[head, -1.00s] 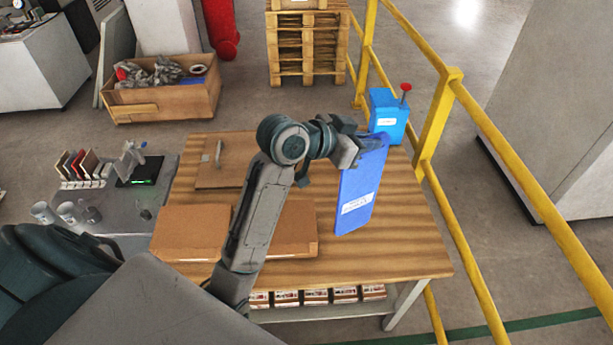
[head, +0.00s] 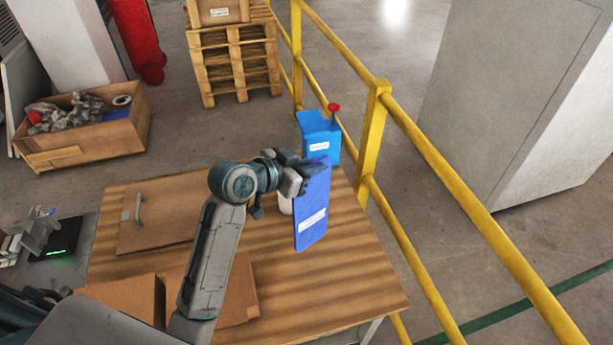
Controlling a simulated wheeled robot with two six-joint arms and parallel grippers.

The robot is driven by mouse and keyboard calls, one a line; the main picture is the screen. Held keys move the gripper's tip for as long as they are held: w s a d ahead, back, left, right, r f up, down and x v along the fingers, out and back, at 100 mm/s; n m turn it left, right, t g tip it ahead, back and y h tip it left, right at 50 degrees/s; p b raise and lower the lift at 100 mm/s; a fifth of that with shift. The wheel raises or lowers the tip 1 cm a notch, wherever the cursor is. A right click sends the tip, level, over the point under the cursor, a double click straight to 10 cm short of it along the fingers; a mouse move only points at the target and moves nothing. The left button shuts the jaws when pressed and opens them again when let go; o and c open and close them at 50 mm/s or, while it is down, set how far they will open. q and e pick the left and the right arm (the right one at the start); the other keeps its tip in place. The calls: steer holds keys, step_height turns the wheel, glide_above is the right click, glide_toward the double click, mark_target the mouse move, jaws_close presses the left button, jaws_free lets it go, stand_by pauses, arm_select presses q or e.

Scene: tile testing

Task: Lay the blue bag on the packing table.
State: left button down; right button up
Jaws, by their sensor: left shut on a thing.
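The blue bag (head: 313,208) is a flat, deep-blue piece with a white label, hanging in the head view near the right side of the wooden packing table (head: 352,285). My left gripper (head: 304,178) is shut on its upper end. The bag hangs steeply over the table top; whether its lower edge touches the wood I cannot tell. A small white object (head: 285,205) shows partly behind the bag and gripper. My right gripper is not in view.
A lighter blue box (head: 318,135) with a red knob stands at the table's far right corner. Yellow railing (head: 420,145) runs along the right. Cardboard boxes (head: 122,295) and a brown board with a handle (head: 160,220) occupy the table's left. The front right is clear.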

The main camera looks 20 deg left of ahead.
arm_select(q)
step_height(320, 180, down, 4)
steer(key=shift+f, duration=0.1)
steer(key=c, duration=1.5)
jaws_free()
steer(key=shift+c, duration=0.2)
steer(key=shift+p, duration=0.3)
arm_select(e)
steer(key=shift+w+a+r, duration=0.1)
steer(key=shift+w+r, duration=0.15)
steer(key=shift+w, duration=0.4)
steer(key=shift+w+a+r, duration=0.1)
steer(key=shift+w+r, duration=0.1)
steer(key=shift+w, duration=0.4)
arm_select(q)
steer(key=b+v, duration=0.2)
steer(key=v, duration=1)
steer(key=shift+b, duration=0.3)
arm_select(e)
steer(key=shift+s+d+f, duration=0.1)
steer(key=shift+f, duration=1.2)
